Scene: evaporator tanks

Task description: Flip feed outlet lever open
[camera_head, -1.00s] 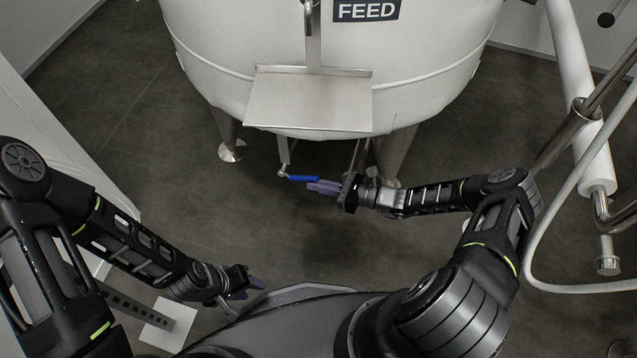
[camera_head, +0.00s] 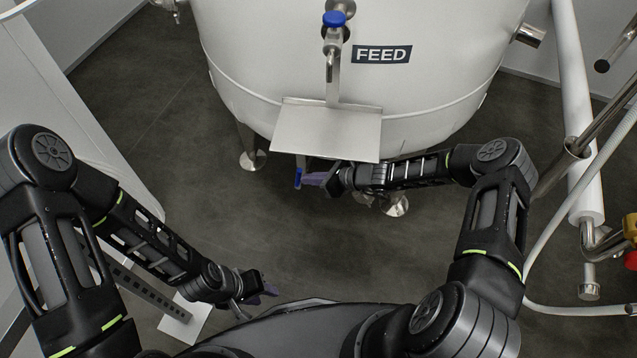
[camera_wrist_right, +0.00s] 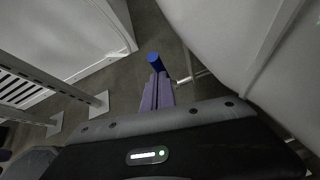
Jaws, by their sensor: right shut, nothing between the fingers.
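The feed outlet lever is a small blue handle (camera_head: 298,177) under the front of the white FEED tank (camera_head: 245,75). In the head view it looks short and points down the picture, toward me. My right gripper (camera_head: 309,179) is shut and empty, with its purple fingertips just right of the lever, touching or nearly so. In the right wrist view the blue lever (camera_wrist_right: 155,62) shows just beyond the fingertips (camera_wrist_right: 157,80). The valve body is mostly hidden below the tank. My left gripper (camera_head: 268,289) hangs low near my base, away from the lever; its jaw opening is unclear.
A metal shelf plate (camera_head: 325,132) juts from the tank front above the lever. A blue-topped valve (camera_head: 335,19) sits higher on the tank. Tank legs (camera_head: 252,158) stand nearby. Pipes and a hose (camera_head: 530,265) are at right. The floor (camera_head: 190,180) before the tank is clear.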

